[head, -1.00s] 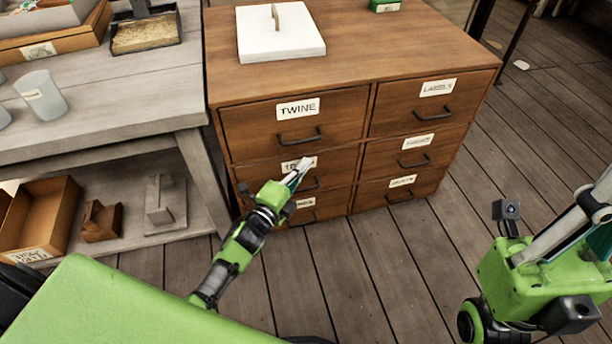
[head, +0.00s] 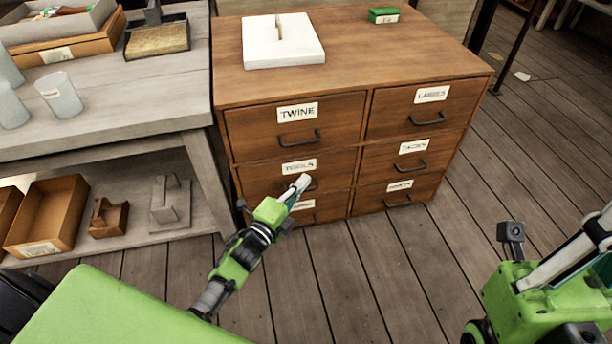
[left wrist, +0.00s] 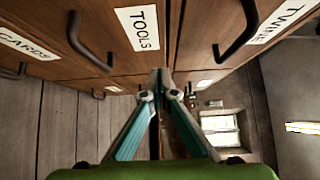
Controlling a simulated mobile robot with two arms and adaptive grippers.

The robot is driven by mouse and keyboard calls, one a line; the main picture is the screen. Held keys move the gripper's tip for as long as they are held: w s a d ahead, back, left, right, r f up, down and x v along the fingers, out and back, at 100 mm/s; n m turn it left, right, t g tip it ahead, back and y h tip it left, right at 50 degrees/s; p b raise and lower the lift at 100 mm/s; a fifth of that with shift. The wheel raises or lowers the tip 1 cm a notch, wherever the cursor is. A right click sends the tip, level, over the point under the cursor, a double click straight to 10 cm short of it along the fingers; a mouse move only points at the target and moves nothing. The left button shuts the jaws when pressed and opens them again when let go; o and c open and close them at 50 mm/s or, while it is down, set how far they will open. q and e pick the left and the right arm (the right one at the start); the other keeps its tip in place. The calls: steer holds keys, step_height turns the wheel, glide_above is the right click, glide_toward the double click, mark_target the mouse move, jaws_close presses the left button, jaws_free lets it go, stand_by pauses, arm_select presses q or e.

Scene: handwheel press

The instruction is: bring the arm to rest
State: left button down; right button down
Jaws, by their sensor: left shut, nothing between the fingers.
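My left gripper (head: 300,186) is shut and empty in front of the left column of drawers, overlapping the TOOLS drawer (head: 262,178) in the head view. In the left wrist view its fingers (left wrist: 160,82) meet at the tips, with the TOOLS drawer (left wrist: 110,25) behind and the TWINE drawer handle (left wrist: 238,32) to the upper right. All drawers of the wooden cabinet (head: 360,80) look shut. I cannot tell the exact gap between fingertips and drawer front. My right arm (head: 550,275) shows at the lower right; its fingers are outside the view.
A white block with an upright handle (head: 284,48) and a green box (head: 384,16) stand on the cabinet. A grey workbench (head: 110,110) at the left holds cups and trays, with an open wooden bin (head: 50,220) on its lower shelf. The plank floor (head: 380,270) before the cabinet is clear.

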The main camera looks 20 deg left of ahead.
arm_select(q)
steer(key=s+a+p, duration=0.1)
steer(key=s+p, duration=0.1)
steer(key=s, duration=0.5)
steer(key=shift+s+a, duration=0.3)
steer(key=shift+s, duration=0.1)
